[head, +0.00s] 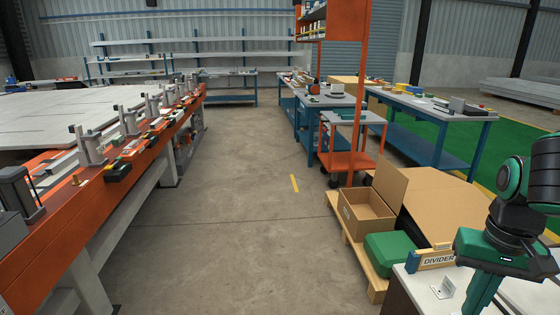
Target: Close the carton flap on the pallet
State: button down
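An open brown carton (366,222) stands on the wooden pallet (375,284), right of centre. Its flap (388,184) stands up, roughly upright, along the carton's right and back side, so the carton's inside shows. I see nothing in the visible part of the inside. My arm comes in at the right edge. The green and black end of it, with my gripper (484,292), points down in front of and to the right of the carton, well apart from the flap. The fingertips run out of the picture at the bottom, so their opening is hidden.
A green case (388,252) sits on the pallet in front of the carton. A larger brown box (442,200) stands behind and right of the flap. A DIVIDER sign (436,260) stands on a pale surface near my arm. An orange post rises behind the carton. Floor left of the pallet is clear.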

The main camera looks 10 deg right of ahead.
aim_at(390, 182)
jog(key=i, duration=3.65)
jog(key=z, duration=0.8)
